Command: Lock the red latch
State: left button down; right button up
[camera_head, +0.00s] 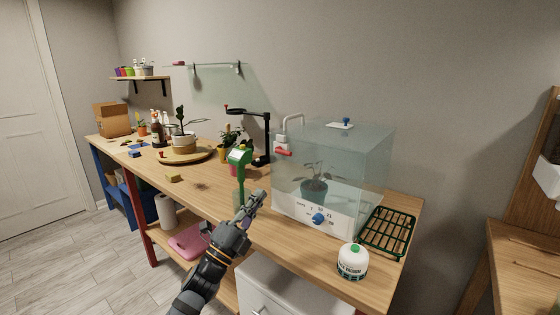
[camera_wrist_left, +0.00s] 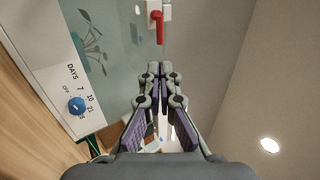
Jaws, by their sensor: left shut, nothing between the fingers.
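The red latch (camera_head: 283,151) is on a white mount at the upper left edge of the clear box (camera_head: 345,155). In the left wrist view the latch (camera_wrist_left: 158,28) shows as a red lever on a white block, straight ahead of the fingertips and apart from them. My left gripper (camera_head: 257,196) is in front of the box's left side, below the latch. Its fingers (camera_wrist_left: 157,72) are shut with nothing between them. My right gripper is not in view.
The box's white base has a blue dial (camera_head: 319,218). A green device (camera_head: 239,157) stands left of my gripper. A white canister (camera_head: 353,261) and a green rack (camera_head: 387,232) are at the right front. A wooden turntable with a potted plant (camera_head: 183,143) stands farther back.

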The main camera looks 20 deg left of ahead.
aim_at(284, 152)
pick_arm(q)
jog(key=p+x, duration=0.5)
jog(key=x, duration=0.6)
jog(key=shift+w, duration=0.15)
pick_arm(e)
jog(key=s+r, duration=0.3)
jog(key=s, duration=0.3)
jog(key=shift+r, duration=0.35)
